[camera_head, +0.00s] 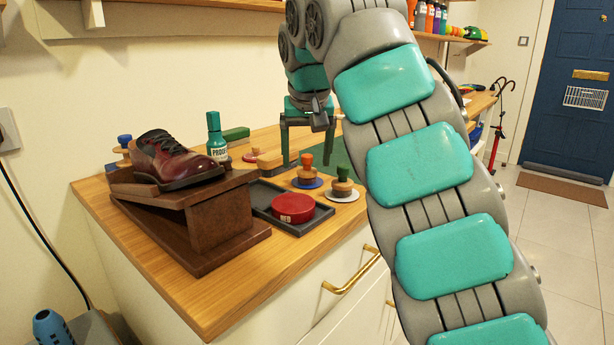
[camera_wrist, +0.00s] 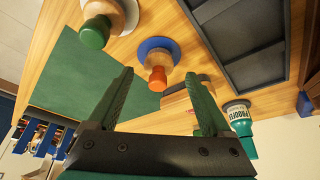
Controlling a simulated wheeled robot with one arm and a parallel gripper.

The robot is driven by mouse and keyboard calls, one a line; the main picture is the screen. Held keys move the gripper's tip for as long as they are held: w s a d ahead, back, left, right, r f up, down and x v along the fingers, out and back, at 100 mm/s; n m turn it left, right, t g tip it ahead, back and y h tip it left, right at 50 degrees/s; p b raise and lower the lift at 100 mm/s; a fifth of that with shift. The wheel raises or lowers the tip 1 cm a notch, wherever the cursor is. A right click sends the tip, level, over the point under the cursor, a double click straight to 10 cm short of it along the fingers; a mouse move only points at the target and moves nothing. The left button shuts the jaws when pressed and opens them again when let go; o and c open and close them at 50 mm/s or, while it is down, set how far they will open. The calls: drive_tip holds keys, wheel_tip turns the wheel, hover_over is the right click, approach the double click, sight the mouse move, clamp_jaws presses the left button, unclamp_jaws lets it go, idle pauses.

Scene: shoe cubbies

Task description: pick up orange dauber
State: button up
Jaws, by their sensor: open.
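The orange dauber (camera_head: 306,166) stands upright on a blue disc on the wooden counter, just behind the dark tray. It also shows in the wrist view (camera_wrist: 157,76), its orange knob in the gap between the fingertips as seen in the picture. My gripper (camera_head: 308,157) is open and empty, pointing down over the counter close to the dauber. In the wrist view my gripper (camera_wrist: 159,76) has its two green fingers spread apart, and I see no contact with the dauber. The exact distance is hard to tell.
A green dauber (camera_head: 343,180) on a white disc stands close on the right. The dark tray (camera_head: 272,198) holds a red tin (camera_head: 293,208). A green bottle (camera_head: 216,138), another dauber and a brush stand behind. A shoe (camera_head: 168,160) rests on a brown stand (camera_head: 220,217) at left.

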sight(307, 157)
drive_tip(key=b+x, duration=0.1)
drive_tip(key=x, duration=0.2)
drive_tip(key=shift+w+d+f, duration=0.15)
clamp_jaws()
idle(0.6)
drive_tip(key=shift+r+p, duration=0.7)
drive_tip(key=shift+r, duration=0.25)
wheel_tip(307, 157, up, 2)
drive_tip(key=shift+r+p, duration=0.1)
drive_tip(key=shift+p, duration=0.85)
drive_tip(key=s+d+b, duration=0.1)
drive_tip(key=s, duration=0.4)
drive_tip(key=s+d+b, duration=0.2)
drive_tip(key=s, duration=0.3)
drive_tip(key=s+d+r+b, duration=0.1)
drive_tip(key=s, duration=0.4)
drive_tip(key=shift+s+d+b, duration=0.2)
drive_tip(key=shift+b, duration=0.1)
